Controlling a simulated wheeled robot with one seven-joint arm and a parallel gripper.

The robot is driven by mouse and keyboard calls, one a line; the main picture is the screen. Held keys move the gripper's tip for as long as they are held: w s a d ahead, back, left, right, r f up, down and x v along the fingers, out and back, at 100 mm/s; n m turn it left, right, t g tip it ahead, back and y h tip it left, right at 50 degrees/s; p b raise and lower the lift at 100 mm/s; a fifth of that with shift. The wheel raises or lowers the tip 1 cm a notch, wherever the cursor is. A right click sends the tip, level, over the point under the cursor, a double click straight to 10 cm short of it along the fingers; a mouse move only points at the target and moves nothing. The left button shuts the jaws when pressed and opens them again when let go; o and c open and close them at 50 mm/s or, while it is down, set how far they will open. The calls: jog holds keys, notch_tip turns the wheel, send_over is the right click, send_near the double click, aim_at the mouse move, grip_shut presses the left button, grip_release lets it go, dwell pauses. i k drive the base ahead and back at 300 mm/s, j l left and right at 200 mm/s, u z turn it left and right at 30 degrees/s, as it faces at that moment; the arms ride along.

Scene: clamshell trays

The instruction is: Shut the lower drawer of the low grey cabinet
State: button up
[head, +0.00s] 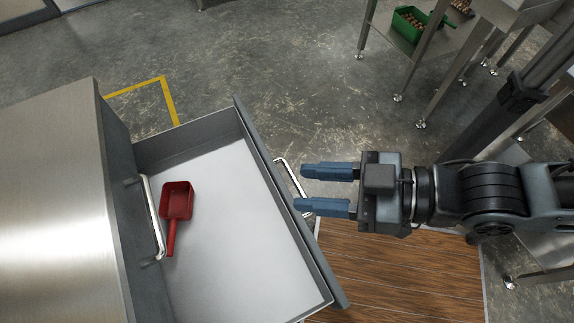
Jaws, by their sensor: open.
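The low grey cabinet (50,190) stands at the left, with a brushed metal top. Its lower drawer (240,235) is pulled well out to the right, and its inside shows. A red scoop (177,202) lies in the drawer near the cabinet. The drawer's bar handle (291,178) is on the outer face of its front panel. My gripper (305,190) is open and empty, its blue fingers pointing left at the drawer front. The fingertips are close to the handle; I cannot tell if they touch it.
The cabinet's upper handle (153,220) juts out above the open drawer. A brown wooden-plank surface (400,275) lies below my arm. Steel tables (465,75) stand at the upper right, with a green bin (409,24) on a shelf. The concrete floor at the top middle is clear.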

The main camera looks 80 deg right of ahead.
aim_at(244, 254)
jog(key=k+j+z, duration=0.2)
jog(key=z, duration=0.15)
jog(key=k+j+z, duration=0.1)
jog(key=k+z, duration=0.2)
jog(key=k+j, duration=0.1)
jog(key=k, duration=0.35)
jog(key=k+j+z, duration=0.1)
jog(key=k, duration=0.4)
